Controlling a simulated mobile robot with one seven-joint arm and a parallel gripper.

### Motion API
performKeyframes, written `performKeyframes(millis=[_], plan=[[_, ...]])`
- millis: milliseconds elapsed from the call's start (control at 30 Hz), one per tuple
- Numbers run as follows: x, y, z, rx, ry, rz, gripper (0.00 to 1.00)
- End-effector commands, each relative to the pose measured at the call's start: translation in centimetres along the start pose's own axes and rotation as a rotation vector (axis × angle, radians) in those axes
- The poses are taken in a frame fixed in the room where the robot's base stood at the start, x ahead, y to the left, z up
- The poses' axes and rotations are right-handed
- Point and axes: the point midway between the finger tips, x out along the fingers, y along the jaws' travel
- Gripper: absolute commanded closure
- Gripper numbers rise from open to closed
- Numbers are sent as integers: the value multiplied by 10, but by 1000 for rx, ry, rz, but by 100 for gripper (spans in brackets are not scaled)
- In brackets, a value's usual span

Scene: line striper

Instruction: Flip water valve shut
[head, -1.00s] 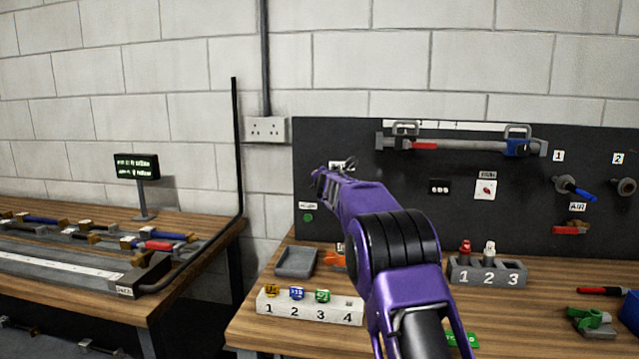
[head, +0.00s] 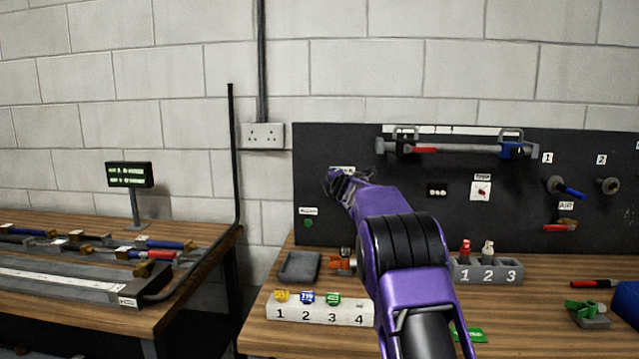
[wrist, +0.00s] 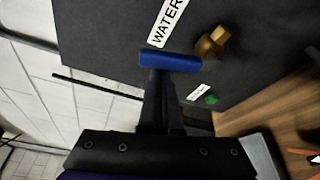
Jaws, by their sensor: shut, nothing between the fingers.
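The water valve shows in the wrist view as a brass body (wrist: 212,42) with a blue lever (wrist: 170,61), beside a white WATER label (wrist: 167,22) on the dark panel. My gripper (wrist: 160,72) is shut and empty. Its fingertips are at the blue lever, overlapping its lower edge in the picture; I cannot tell whether they touch. In the head view my gripper (head: 346,186) is in front of the panel's left part and hides the valve there.
The dark panel (head: 430,220) stands behind the wooden bench (head: 255,330). A numbered block (head: 320,312), a grey tray (head: 299,267) and a grey holder (head: 487,272) stand below my arm. A green patch (wrist: 211,99) is near the valve.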

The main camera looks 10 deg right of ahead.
Motion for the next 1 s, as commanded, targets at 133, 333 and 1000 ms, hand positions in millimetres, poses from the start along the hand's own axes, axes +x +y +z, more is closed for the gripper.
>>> performKeyframes(millis=[133, 333, 1000], plan=[[-2, -1, 11, -2, -2, -1, 100], [-4, -2, 19, -2, -3, -2, 100], [-5, -4, 25, -3, -3, -3, 100]])
